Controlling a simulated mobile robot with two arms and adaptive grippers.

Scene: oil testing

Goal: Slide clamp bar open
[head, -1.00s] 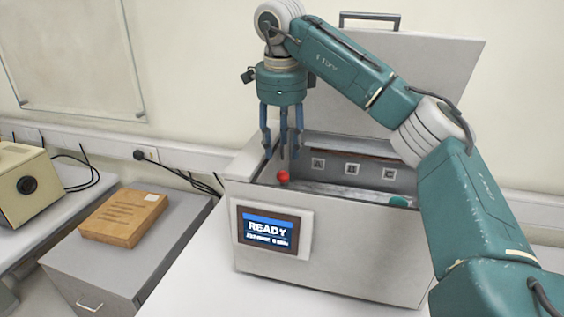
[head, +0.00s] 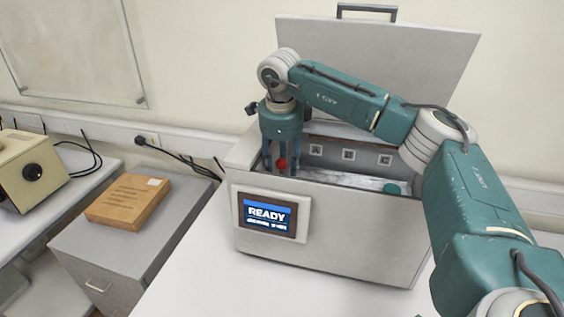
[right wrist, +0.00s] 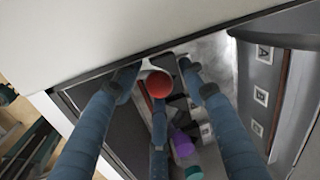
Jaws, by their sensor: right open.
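A red round knob (head: 282,163), seemingly part of the clamp bar, sits inside the left end of the open grey tester box. It also shows in the right wrist view (right wrist: 160,84). The bar itself is mostly hidden. My right gripper (head: 281,171) points down into the box with its three blue fingers spread around the knob. In the right wrist view the fingertips (right wrist: 157,78) are apart, and I cannot tell whether any touches the knob. My left gripper is not in view.
The tester box (head: 330,240) has its lid (head: 400,70) raised at the back and a READY screen (head: 270,215) in front. A purple cap (right wrist: 182,143) and a teal cap (right wrist: 193,172) are inside. A brown package (head: 128,200) lies on the left cabinet.

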